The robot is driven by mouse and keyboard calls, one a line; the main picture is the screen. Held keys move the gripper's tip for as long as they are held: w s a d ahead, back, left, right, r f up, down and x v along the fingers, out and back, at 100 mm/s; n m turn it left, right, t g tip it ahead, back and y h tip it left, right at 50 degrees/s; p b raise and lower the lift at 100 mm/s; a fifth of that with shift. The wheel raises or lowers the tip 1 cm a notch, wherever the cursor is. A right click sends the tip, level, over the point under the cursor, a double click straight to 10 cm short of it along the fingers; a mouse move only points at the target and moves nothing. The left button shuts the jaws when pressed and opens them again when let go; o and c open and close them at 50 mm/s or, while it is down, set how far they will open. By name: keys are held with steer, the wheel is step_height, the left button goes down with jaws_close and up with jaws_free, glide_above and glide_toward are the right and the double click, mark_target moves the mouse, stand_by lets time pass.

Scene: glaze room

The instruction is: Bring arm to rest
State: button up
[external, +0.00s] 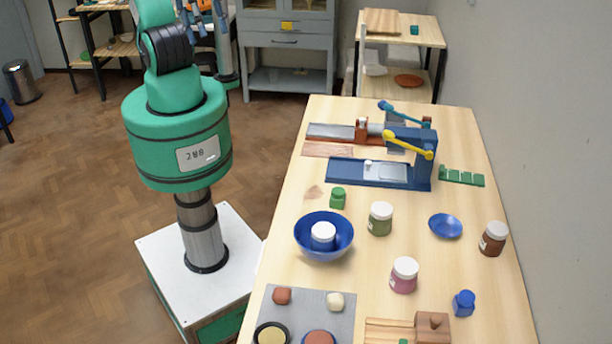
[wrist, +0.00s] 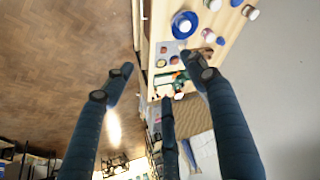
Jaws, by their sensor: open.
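My gripper (wrist: 160,78) shows in the wrist view with its dark blue fingers spread wide. Nothing is held between them. Beyond the fingertips the wrist view shows the table and the floor at a distance, so the gripper is high and touches nothing there. In the external view my arm is raised over my base, to the left of the worktable (external: 281,225). Its upper part runs out of the top of the picture, and the fingertips cannot be made out clearly there.
The worktable holds a blue bowl (external: 312,248) with a white-lidded jar (external: 323,235) in it, a green-labelled jar (external: 380,219), a pink jar (external: 404,275), a brown jar (external: 493,239) and a blue press (external: 409,160). A grey cabinet (external: 287,41) stands behind. The floor left of my base is clear.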

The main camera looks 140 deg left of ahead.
step_height(320, 180, down, 9)
steer(key=b, duration=0.8)
steer(key=shift+b, duration=0.35)
